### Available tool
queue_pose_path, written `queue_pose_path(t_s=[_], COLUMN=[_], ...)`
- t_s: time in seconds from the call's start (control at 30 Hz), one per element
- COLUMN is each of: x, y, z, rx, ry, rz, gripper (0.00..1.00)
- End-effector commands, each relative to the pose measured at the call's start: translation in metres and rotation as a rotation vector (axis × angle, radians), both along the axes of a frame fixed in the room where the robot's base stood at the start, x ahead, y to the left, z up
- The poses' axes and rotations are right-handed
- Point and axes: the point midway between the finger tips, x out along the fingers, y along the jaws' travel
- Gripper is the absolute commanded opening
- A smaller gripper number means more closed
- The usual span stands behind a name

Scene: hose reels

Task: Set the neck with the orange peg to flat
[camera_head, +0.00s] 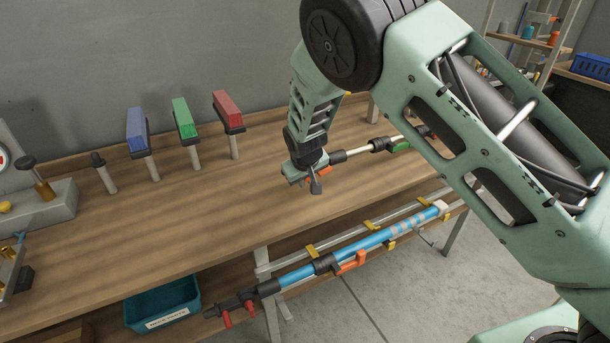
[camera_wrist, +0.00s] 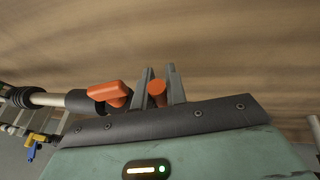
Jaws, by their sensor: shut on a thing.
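Left of the peg is an angled orange piece (camera_wrist: 115,92) beside a black collar on the pole (camera_wrist: 50,98). The pole's pale shaft (camera_head: 357,152) also shows in the head view, with black fittings and a green part (camera_head: 401,147). My fingers and wrist hide most of the neck, and its angle is unclear.
Blue (camera_head: 136,128), green (camera_head: 184,119) and red (camera_head: 228,109) blocks stand on posts on the workbench (camera_head: 215,200). A blue pole (camera_head: 380,238) with orange and red levers hangs along the front edge. A teal bin (camera_head: 162,303) sits below.

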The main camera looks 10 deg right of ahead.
Motion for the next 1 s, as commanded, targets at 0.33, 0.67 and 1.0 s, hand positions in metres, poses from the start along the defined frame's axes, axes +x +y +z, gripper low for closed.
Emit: queue_pose_path(t_s=[0.33, 0.67, 1.0], x=[-0.0011, -0.0017, -0.0008], y=[-0.0016, -0.0019, -0.0014], z=[-0.0050, -0.0060, -0.0048], rx=[-0.055, -0.056, -0.054], ry=[-0.009, -0.008, -0.011], rz=[-0.002, -0.002, -0.001], gripper=[0.00, 0.00, 0.36])
